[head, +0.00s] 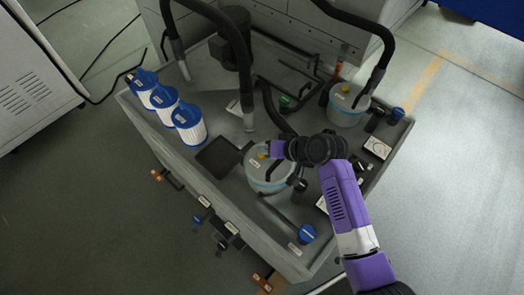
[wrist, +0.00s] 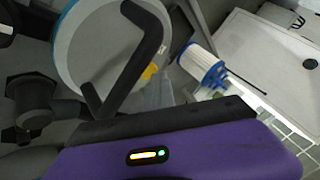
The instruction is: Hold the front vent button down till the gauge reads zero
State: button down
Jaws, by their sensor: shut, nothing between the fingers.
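The front canister (head: 268,178) is a pale tub with a light lid and stands on the grey bench. A small yellow button (head: 262,156) shows at the lid's far left. In the wrist view the lid (wrist: 95,50) has a blue rim, and a yellow part (wrist: 150,71) shows at its edge beside a bent black handle. My gripper (head: 270,150) is shut and empty, above or beside the button; I cannot tell if it touches. A meter (head: 378,148) lies to the right; its reading is too small. Another box (head: 321,205) is partly hidden by my arm.
A second canister (head: 347,108) with a yellow button stands behind right. Black hoses rise around both. Blue-capped white filters (head: 188,125) stand at the left. A blue knob (head: 307,233) is near the front edge.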

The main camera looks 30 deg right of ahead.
jog(key=shift+r+p, duration=0.6)
jog(key=shift+r, duration=0.2)
jog(key=shift+r, duration=0.1)
notch_tip(320, 180, up, 5)
jog(key=p, duration=0.4)
jog(key=shift+p, duration=0.4)
